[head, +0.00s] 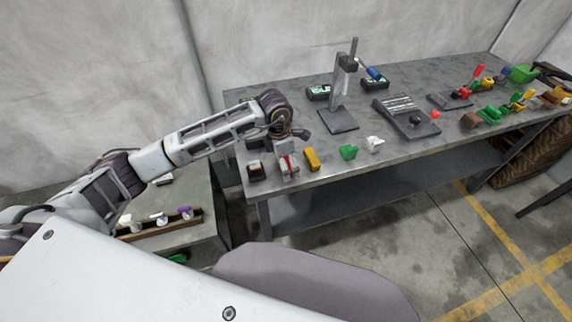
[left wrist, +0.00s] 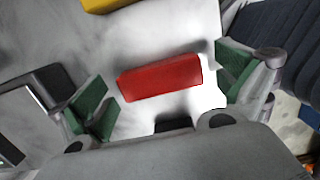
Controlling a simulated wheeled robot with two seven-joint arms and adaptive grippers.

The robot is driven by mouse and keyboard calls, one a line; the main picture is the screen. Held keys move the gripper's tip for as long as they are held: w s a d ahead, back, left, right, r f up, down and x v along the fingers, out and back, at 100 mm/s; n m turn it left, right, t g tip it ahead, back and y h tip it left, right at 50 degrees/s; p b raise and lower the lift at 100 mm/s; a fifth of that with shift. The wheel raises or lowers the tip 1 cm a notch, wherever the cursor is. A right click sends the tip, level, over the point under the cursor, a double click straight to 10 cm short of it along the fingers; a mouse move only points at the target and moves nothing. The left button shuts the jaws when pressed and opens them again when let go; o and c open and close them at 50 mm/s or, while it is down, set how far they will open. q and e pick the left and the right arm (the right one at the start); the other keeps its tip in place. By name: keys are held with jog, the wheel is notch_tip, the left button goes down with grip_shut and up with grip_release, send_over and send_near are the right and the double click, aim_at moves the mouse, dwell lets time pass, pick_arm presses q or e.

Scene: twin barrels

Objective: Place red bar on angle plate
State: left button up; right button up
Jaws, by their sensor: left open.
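The red bar (left wrist: 160,77) lies in the left wrist view on a bright grey surface, between the two green-padded fingers of my left gripper (left wrist: 165,88). The fingers are open, with a visible gap at each end of the bar. In the head view the gripper (head: 289,136) is over the table's near left corner. A little red of the bar (head: 290,163) shows below it, beside a light grey block-like piece (head: 287,150) that may be the angle plate; I cannot tell for certain. My right gripper is not in view.
A yellow block (head: 312,159) stands just right of the bar, and a dark box (head: 256,171) just left. Green (head: 348,152) and white (head: 375,144) pieces lie farther right. A grey stand (head: 338,120) rises behind. The table's front edge is close.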

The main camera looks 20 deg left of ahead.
pick_arm(q)
jog(key=shift+c, duration=0.4)
jog(key=c, duration=1.6)
jog(key=shift+r, duration=0.15)
jog(key=shift+r+b, duration=0.35)
jog(key=shift+r, duration=4.6)
